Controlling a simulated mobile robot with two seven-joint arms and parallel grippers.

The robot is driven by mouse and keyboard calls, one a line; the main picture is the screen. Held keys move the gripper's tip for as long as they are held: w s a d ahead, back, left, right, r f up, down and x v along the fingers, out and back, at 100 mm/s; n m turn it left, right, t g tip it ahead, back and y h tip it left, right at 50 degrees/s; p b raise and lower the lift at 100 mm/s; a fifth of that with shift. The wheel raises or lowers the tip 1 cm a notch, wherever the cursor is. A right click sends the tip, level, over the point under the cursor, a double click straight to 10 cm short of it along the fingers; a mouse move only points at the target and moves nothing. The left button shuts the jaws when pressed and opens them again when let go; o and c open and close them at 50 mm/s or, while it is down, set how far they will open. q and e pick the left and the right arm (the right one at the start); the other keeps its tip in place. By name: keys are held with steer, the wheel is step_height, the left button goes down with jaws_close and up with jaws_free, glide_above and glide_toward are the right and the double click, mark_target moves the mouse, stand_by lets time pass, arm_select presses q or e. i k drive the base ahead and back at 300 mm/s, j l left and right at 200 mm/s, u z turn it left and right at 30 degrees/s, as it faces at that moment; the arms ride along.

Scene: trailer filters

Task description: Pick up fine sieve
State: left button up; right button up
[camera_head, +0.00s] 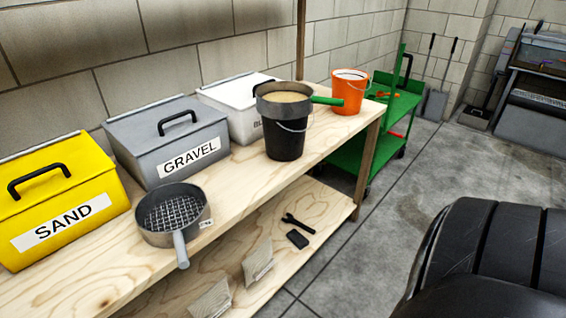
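Two sieves stand on the wooden workbench (235,188). A round grey sieve with a green handle (328,100) rests on top of a black bucket (286,142); its inside looks smooth and beige, and I cannot tell whether that is fine mesh or contents. Its handle points right. The other is a grey sieve with a wide visible mesh (172,212) and a grey handle, lying near the bench's front edge with the handle sticking out past it. Neither of my grippers is in view.
A yellow SAND box (85,218), grey GRAVEL box (150,150) and white box (225,105) line the wall. An orange bucket (347,95) stands at the bench's far end, near a green cart (350,155).

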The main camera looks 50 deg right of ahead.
mark_target(278, 100)
steer(key=z, duration=1.6)
